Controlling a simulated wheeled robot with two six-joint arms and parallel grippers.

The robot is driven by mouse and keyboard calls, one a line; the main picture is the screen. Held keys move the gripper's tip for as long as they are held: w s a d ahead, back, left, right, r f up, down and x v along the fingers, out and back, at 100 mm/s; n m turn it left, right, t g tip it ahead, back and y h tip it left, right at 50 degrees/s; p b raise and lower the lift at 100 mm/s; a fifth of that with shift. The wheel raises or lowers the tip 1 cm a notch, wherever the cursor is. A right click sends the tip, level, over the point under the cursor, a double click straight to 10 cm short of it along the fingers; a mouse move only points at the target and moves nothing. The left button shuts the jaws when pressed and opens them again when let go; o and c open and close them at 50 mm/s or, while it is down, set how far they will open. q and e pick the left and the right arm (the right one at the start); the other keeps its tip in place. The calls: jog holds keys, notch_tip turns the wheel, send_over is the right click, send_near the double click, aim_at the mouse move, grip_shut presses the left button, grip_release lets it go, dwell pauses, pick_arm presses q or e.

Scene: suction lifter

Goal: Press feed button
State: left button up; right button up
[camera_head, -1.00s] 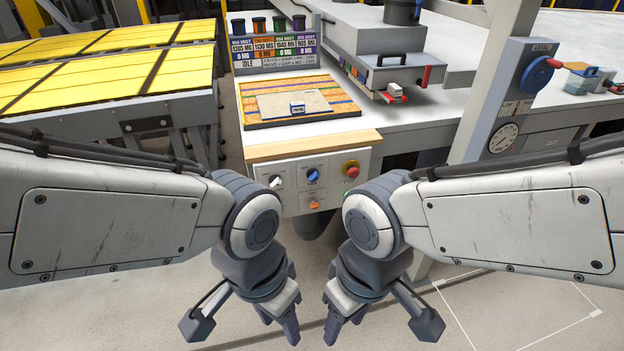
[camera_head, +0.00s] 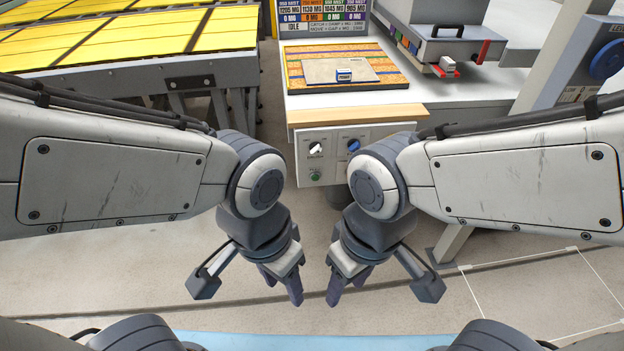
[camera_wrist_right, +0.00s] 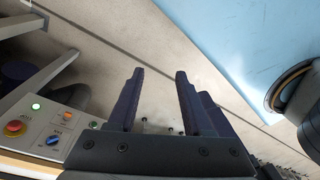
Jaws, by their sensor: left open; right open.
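The right wrist view also shows a red stop button (camera_wrist_right: 15,128), an orange button (camera_wrist_right: 67,118) and a lit green button (camera_wrist_right: 36,106). I cannot read which one is labelled feed. My left gripper (camera_head: 283,284) and right gripper (camera_head: 347,286) are open and empty, pointing down in front of the panel and apart from it. The right fingers also show in the wrist view (camera_wrist_right: 160,75).
A striped board (camera_head: 300,85) with a flat panel and a small tag on it lies on the bench. A table of yellow panels (camera_head: 150,35) stands at the left. A machine head with a red handle (camera_head: 482,52) is at the right. Floor below my grippers is clear.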

dwell(0.4)
grip_shut()
dwell(1.6)
